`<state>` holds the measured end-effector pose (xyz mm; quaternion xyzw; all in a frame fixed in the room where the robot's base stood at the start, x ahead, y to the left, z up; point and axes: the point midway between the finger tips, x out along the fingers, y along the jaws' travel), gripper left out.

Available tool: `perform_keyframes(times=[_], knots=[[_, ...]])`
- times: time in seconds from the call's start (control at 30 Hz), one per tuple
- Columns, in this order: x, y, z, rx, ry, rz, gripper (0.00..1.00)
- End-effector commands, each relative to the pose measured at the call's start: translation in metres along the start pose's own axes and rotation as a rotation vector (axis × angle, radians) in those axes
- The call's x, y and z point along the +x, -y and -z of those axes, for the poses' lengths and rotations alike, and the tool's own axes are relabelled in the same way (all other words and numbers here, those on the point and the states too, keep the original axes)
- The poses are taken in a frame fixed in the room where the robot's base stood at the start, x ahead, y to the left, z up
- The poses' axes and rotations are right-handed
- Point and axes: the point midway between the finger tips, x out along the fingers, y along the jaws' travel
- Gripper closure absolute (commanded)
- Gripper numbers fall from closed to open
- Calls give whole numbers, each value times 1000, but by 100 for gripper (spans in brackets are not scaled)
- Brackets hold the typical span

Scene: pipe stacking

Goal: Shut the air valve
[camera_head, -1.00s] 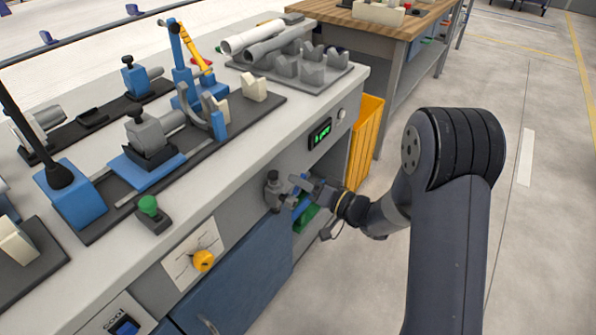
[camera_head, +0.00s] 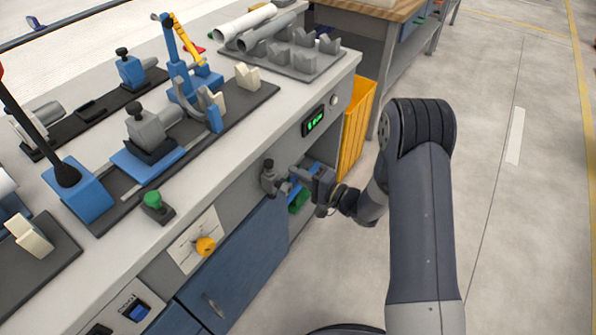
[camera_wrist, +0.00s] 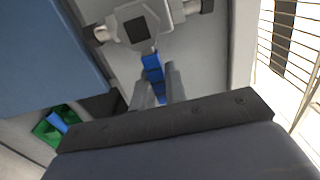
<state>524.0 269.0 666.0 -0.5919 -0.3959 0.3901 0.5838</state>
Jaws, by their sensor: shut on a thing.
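The air valve (camera_head: 269,178) is a grey fitting on the bench's front panel, below the green-lit display. In the wrist view its metal body (camera_wrist: 135,24) shows at the top, with pipe ends on both sides. Its blue lever (camera_wrist: 153,70) points down from the body, toward my gripper. My gripper (camera_wrist: 157,88) is shut on the lever, with one grey finger on each side of it. In the head view my gripper (camera_head: 291,178) is just right of the valve, and hides part of the lever.
The display (camera_head: 315,122) is lit but too small to read. A green bin (camera_head: 298,201) sits in the opening below my gripper. A yellow bin (camera_head: 357,127) stands to the right. A blue cabinet door (camera_head: 240,262) is to the left. The floor at right is clear.

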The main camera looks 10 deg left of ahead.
Motion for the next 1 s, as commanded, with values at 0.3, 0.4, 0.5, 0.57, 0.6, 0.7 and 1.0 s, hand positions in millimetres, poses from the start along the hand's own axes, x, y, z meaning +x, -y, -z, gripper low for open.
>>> perform_keyframes(times=[0.3, 0.4, 0.5, 0.57, 0.6, 0.7, 1.0], knots=[[0, -3, 0, 33, -1, -2, 100], [0, -3, 0, 34, -1, -2, 100], [0, -3, 0, 34, -1, -3, 100], [0, -3, 0, 34, -1, -3, 100], [0, -3, 0, 34, -1, -3, 84], [0, -3, 0, 32, -1, -2, 76], [0, -2, 0, 30, -1, -1, 65]])
